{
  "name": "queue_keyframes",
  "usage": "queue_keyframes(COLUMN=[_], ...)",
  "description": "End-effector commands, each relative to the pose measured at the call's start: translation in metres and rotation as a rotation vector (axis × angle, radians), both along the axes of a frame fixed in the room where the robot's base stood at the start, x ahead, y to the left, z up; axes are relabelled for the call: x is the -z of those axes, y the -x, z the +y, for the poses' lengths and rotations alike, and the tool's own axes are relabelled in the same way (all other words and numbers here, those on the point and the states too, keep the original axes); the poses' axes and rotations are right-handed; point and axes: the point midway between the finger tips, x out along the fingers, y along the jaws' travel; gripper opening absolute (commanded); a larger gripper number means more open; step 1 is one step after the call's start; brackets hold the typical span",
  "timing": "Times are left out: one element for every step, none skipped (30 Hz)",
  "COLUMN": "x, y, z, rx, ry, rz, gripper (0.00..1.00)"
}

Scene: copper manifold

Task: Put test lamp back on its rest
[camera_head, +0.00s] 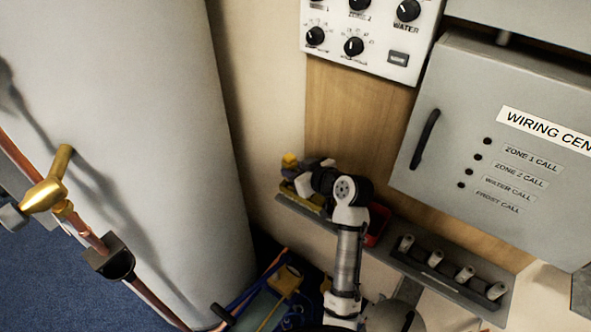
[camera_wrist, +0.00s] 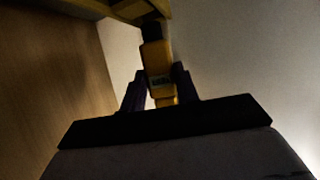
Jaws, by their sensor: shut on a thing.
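The test lamp (camera_wrist: 157,65) is a yellow body with a small display and a dark end, seen in the wrist view between the two dark fingers of my gripper (camera_wrist: 160,88). My gripper is shut on it. In the head view, a small yellow part, probably the lamp (camera_head: 289,160), shows at the end of my gripper (camera_head: 298,172), over the left end of the wall shelf. A yellow piece (camera_wrist: 130,10) lies close to the lamp's dark end in the wrist view; I cannot tell whether they touch or whether this is the rest. My wrist hides part of the shelf.
The narrow grey shelf (camera_head: 405,262) holds a red tray (camera_head: 377,224) and several grey cylindrical pieces at right. The wiring centre box (camera_head: 450,110) and control panel (camera_head: 350,62) hang above. A large white cylinder (camera_head: 130,90) stands at left, with copper pipes and a brass valve (camera_head: 45,193).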

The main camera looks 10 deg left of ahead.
Motion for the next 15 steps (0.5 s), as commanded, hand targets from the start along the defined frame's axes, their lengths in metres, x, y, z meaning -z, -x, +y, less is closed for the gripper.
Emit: queue_keyframes(x=[-0.0003,-0.0001,0.0002,0.0007,0.0011,0.0019,0.0025,0.0031,0.0041,0.0047,0.0054,0.0062,0.0068,0.0074,0.0082], y=[0.0000,0.0000,0.0000,0.0000,0.0000,0.0000,0.0001,0.0001,0.0000,0.0000,0.0000,0.0000,0.0000,0.0000,0.0000], z=[0.0000,0.0000,0.0000,0.0000,0.0000,0.0001,0.0001,0.0001,0.0002,0.0002,0.0001,0.0002,0.0002,0.0001,0.0002], rx=[0.000,0.000,0.000,0.000,0.000,0.000,0.000,0.000,0.000,0.000,0.000,0.000,0.000,0.000,0.000], ry=[-0.001,-0.001,-0.001,-0.001,-0.001,-0.001,-0.001,-0.001,-0.001,-0.001,-0.001,-0.001,-0.001,-0.001,-0.001], rz=[-0.001,-0.001,-0.001,-0.001,-0.001,-0.001,-0.001,-0.001,-0.001,-0.001,-0.001,-0.001,-0.001,-0.001,-0.001], gripper=[0.05,0.05,0.05,0.05,0.05,0.05,0.05,0.05,0.05,0.05,0.05,0.05,0.05,0.05,0.05])
